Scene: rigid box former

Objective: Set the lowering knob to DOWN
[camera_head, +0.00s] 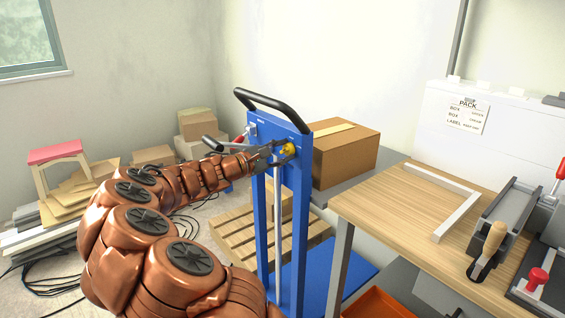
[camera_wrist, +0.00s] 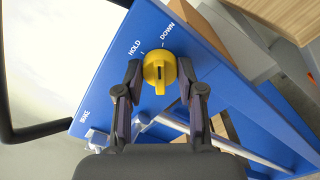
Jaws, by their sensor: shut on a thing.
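In the head view my gripper (camera_head: 275,152) partly covers the knob.
The blue lift has a black handle (camera_head: 272,103) on top. A cardboard box (camera_head: 345,150) stands behind it, and a wooden workbench (camera_head: 400,205) with tools is to the right. A wooden pallet (camera_head: 235,236) lies on the floor behind. A BRAKE label (camera_wrist: 85,118) shows lower left.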

